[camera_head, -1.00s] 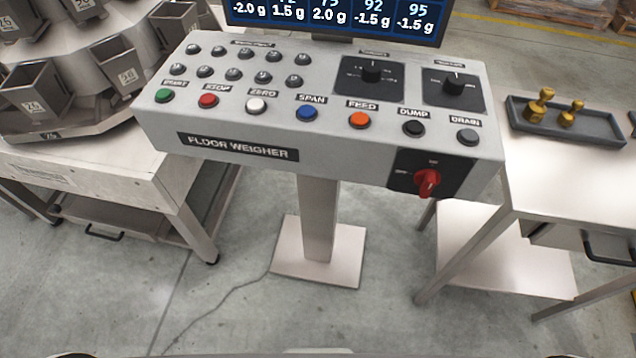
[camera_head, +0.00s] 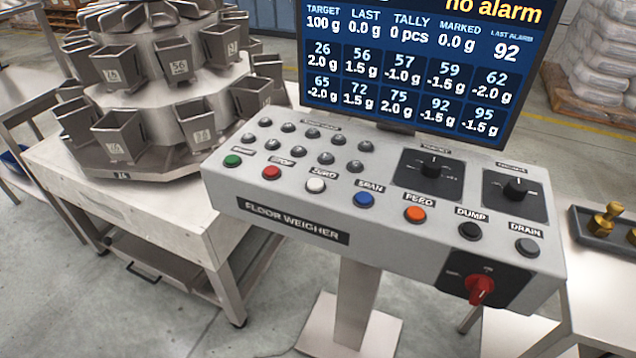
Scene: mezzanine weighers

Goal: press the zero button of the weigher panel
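The floor weigher panel (camera_head: 290,222) is a grey sloped console on a single post. Its zero button (camera_head: 316,186) is white and round, under a ZERO label, between the red stop button (camera_head: 271,173) and the blue span button (camera_head: 365,200). Nothing covers it. The screen (camera_head: 420,70) behind the panel reads "no alarm", target 100 g, last 0.0 g, tally 0 pcs, marked 0.0 g and last alarm 92. Neither of my grippers shows in the head view.
A weigher with several numbered metal buckets (camera_head: 118,135) stands on a table at left. A side table at right holds a dark tray (camera_head: 590,238) with brass weights (camera_head: 606,220). The red switch (camera_head: 480,290) juts from the panel front. Grey floor shows in front.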

